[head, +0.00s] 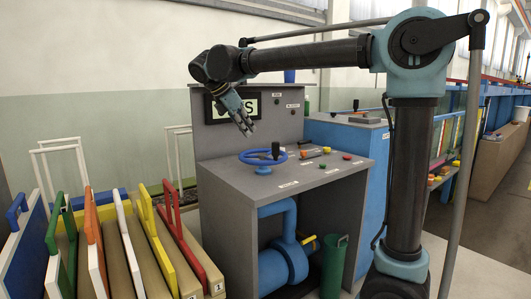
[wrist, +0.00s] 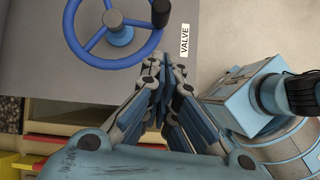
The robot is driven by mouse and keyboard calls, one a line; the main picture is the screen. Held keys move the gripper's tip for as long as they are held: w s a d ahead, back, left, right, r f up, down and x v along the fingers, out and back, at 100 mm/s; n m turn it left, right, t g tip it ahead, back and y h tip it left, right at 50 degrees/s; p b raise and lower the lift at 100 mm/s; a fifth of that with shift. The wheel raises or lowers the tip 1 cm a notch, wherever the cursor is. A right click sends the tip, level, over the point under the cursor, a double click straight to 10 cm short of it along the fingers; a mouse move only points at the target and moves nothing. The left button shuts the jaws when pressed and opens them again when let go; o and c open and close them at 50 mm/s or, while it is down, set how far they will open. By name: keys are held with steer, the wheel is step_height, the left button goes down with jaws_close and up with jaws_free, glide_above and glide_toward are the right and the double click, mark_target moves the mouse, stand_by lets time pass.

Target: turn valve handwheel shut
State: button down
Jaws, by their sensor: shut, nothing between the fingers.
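The valve handwheel (head: 263,157) is a blue ring on the left of a grey console top, with a black upright knob on its rim. It also shows in the wrist view (wrist: 72,37), with spokes, a blue hub and the black knob at its right rim. A white label reading VALVE (wrist: 185,39) lies to its right. My gripper (head: 247,131) is shut and empty, above and to the left of the wheel in the head view, pointing down. In the wrist view the fingertips (wrist: 172,58) are together, below the black knob, apart from it in the picture.
The grey console (head: 222,178) also carries small coloured knobs (head: 315,153) and a back panel with a display. Blue pipework (head: 285,255) and a green bin (head: 334,264) are below it. Coloured-handled boards (head: 140,262) stand at the left. A blue cabinet (head: 347,133) is at the right.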

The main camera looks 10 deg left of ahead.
steer(key=s+a+f+n+t, duration=0.2)
steer(key=s+n, duration=0.1)
steer(key=s, duration=0.1)
glide_toward(272, 158)
steer(key=shift+x, duration=2.2)
